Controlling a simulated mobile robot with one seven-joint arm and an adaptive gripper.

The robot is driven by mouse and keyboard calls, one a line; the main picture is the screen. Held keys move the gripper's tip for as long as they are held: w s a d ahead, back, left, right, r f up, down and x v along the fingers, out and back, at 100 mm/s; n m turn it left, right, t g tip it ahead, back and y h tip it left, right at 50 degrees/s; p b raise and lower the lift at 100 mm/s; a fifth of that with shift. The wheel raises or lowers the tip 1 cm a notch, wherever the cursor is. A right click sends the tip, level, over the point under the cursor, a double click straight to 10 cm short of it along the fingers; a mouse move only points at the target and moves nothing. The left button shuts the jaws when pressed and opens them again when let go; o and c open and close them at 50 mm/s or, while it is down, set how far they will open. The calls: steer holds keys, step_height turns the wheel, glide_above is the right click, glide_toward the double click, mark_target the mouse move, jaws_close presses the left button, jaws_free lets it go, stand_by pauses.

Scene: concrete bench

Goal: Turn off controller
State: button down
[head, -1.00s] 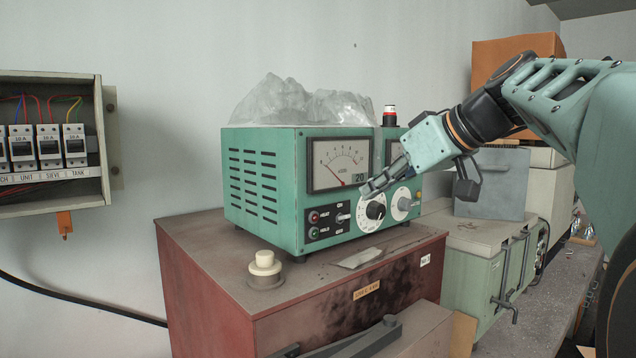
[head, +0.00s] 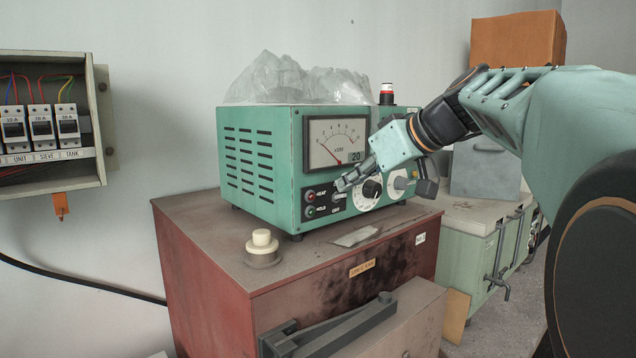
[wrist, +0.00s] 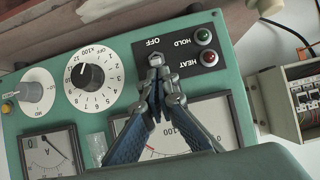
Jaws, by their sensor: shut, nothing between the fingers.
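The controller is a green box (head: 250,165) with a vented side, a needle meter (head: 337,143) and a front panel. It also shows upside down in the wrist view (wrist: 228,85). A small metal toggle switch (wrist: 155,59) sits below the OFF lettering in that view, beside the red HEAT and green HOLD lamps. My gripper (head: 345,183) is at the panel in the head view. In the wrist view my gripper (wrist: 155,76) has its fingertips together, right at the toggle and partly covering it. I cannot tell whether they touch it or which way the lever points.
A black-and-white dial (wrist: 87,77) and a grey knob (wrist: 30,92) are beside the toggle. Crumpled clear plastic (head: 295,80) and a red-topped beacon (head: 387,93) are on top. A cream button (head: 262,240) stands on the red cabinet (head: 210,270). A breaker box (head: 52,125) hangs left.

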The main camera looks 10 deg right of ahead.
steer(key=shift+s+d+f+t+y+b, duration=0.2)
steer(key=shift+f+t+y+b, duration=0.35)
steer(key=shift+b, duration=2.55)
steer(key=b, duration=0.3)
steer(key=f+t+b, duration=0.1)
steer(key=b, duration=0.2)
steer(key=shift+s+d+f+t+y, duration=0.1)
steer(key=shift+s+t+y, duration=0.1)
steer(key=shift+t+y, duration=0.05)
steer(key=t+b, duration=0.1)
steer(key=b, duration=0.3)
steer(key=f+y+b, duration=0.1)
steer(key=b, duration=0.3)
steer(key=shift+s+d+t+b, duration=0.15)
steer(key=shift+t+b, duration=0.15)
steer(key=shift+t, duration=0.1)
steer(key=shift+r+p, duration=0.55)
steer(key=shift+r, duration=0.2)
steer(key=shift+r, duration=4.75)
